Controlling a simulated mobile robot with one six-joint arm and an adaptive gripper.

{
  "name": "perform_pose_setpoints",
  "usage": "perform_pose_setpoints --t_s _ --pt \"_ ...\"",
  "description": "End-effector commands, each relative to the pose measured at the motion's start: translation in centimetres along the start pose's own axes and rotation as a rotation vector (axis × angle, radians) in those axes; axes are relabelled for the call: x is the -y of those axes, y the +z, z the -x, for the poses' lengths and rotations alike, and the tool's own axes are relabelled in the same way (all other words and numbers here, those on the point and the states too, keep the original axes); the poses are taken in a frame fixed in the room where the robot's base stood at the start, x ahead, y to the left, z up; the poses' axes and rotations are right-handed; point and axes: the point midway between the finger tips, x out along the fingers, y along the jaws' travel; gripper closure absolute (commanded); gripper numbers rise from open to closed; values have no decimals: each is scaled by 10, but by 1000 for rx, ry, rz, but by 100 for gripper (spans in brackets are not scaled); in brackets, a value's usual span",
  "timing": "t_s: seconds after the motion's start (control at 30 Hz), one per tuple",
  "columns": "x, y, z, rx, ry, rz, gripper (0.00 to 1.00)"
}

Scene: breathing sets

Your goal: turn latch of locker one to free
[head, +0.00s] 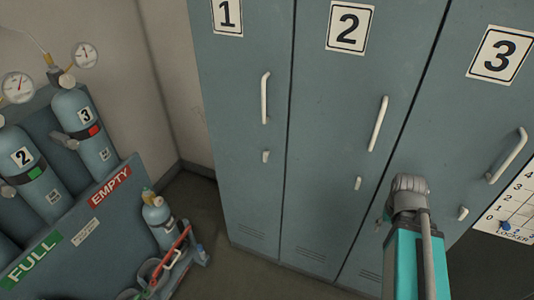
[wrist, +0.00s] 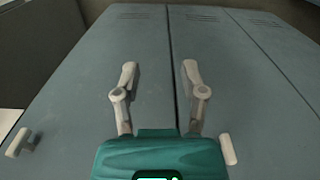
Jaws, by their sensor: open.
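Locker one (head: 240,100) is the grey-blue door marked 1, left of locker two. Its small pale latch (head: 265,156) looks close to upright, below the long door handle (head: 265,98). My arm is at the lower right in the head view, in front of lockers two and three, well right of that latch. In the wrist view my gripper (wrist: 159,75) is open and empty, its two fingers apart before the doors. That view shows one small latch at the lower left (wrist: 20,142) and another at the lower right (wrist: 228,149); I cannot tell which lockers they belong to.
Locker two (head: 325,110) and locker three (head: 455,110) carry similar handles and latches. A numbered locker board (head: 513,205) hangs at the right. A rack of gas cylinders (head: 80,215), with FULL and EMPTY signs, stands left. Floor shows between rack and lockers.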

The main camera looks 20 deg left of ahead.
Motion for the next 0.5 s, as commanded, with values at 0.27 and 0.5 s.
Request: perform_pose_setpoints --t_s 0.27,0.5 --pt "16 -10 -10 -26 76 129 46" --pt "40 -31 -23 -77 253 413 46"
